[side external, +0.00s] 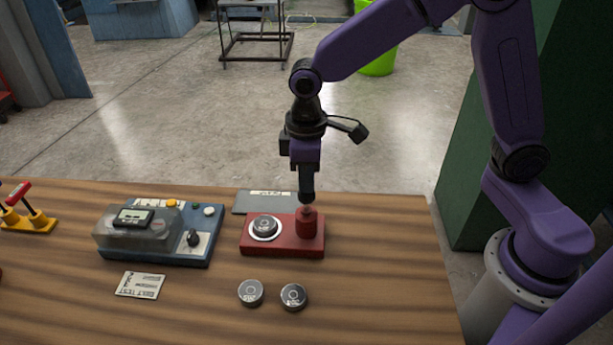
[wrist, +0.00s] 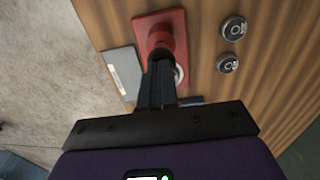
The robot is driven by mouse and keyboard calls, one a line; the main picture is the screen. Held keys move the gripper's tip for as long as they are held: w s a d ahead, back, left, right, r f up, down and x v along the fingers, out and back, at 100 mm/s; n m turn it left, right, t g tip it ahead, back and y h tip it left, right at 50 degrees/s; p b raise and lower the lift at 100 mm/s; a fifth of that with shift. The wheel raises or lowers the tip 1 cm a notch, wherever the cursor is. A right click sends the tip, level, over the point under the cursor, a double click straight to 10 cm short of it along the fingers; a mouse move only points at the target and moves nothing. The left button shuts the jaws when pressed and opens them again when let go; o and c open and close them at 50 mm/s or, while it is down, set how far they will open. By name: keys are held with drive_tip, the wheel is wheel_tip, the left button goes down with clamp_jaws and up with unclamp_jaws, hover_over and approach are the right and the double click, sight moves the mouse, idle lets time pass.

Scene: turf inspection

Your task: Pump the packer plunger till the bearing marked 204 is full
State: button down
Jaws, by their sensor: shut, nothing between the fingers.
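The red packer (side external: 283,248) stands on the wooden table and also shows in the wrist view (wrist: 150,24). A metal bearing (side external: 265,225) sits on its white ring; its marking is too small to read. The red plunger cylinder (side external: 306,225) rises at its right end. My gripper (side external: 306,202) is shut with nothing in it, pointing down at the plunger top. In the wrist view my shut fingers (wrist: 160,72) cover the plunger top and most of the seated bearing; I cannot tell whether they touch the plunger. Two loose bearings (side external: 251,292) (side external: 293,296) lie in front, markings unreadable.
A blue tester (side external: 205,250) with a clear cover and knob stands left of the packer. A white card (side external: 140,285) lies before it. A grey labelled plate (side external: 250,203) lies behind the packer. A yellow stand (side external: 40,224) with a red handle is far left. The table's front right is clear.

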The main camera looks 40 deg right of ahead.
drive_tip(key=shift+f, duration=1.15)
wheel_tip(320, 180, up, 14)
drive_tip(key=shift+r, duration=0.25)
drive_tip(key=shift+r, duration=0.1)
idle(1.1)
drive_tip(key=shift+s+r, duration=0.1)
drive_tip(key=shift+r, duration=0.75)
